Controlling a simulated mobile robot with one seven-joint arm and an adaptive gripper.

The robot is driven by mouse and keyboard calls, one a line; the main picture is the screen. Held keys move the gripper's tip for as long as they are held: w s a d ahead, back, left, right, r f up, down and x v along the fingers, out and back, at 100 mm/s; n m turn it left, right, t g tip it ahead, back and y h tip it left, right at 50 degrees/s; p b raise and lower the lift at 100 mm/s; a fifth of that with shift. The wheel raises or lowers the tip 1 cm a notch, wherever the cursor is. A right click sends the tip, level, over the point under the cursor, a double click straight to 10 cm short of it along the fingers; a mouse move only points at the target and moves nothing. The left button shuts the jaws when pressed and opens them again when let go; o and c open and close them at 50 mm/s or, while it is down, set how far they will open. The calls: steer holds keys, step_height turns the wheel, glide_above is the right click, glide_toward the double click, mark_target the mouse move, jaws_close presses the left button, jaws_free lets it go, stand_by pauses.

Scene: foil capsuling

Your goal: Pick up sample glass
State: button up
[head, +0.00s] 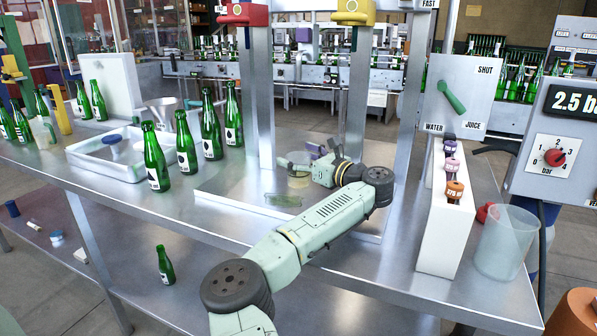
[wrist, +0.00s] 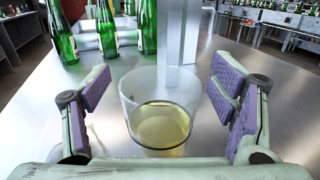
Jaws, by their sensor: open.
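The sample glass (wrist: 160,108) is a clear, upright tumbler with pale yellow liquid in its lower part. In the wrist view it stands on the metal surface between the two purple-padded fingers of my gripper (wrist: 163,95). The fingers are spread wide, with a gap visible on each side of the glass. In the head view the glass (head: 299,170) shows at the middle of the bench, just left of my gripper (head: 318,165), which partly hides it.
A metal post (wrist: 178,35) rises close behind the glass. Several green bottles (head: 186,145) stand to the left, near a white tray (head: 88,160). A white block with knobs (head: 437,230) and a clear plastic jug (head: 505,243) stand at the right.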

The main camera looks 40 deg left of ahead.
steer(key=shift+c, duration=0.5)
steer(key=c, duration=1.4)
steer(key=shift+r, duration=0.2)
steer(key=s+r+b, duration=0.1)
steer(key=s+b, duration=0.1)
steer(key=s, duration=0.3)
steer(key=s+r+b, duration=0.2)
steer(key=s, duration=0.3)
steer(key=s+r+b, duration=0.1)
steer(key=s, duration=0.4)
steer(key=shift+s+r+b, duration=0.3)
steer(key=shift+s+b, duration=0.1)
steer(key=shift+s, duration=0.1)
stand_by(0.7)
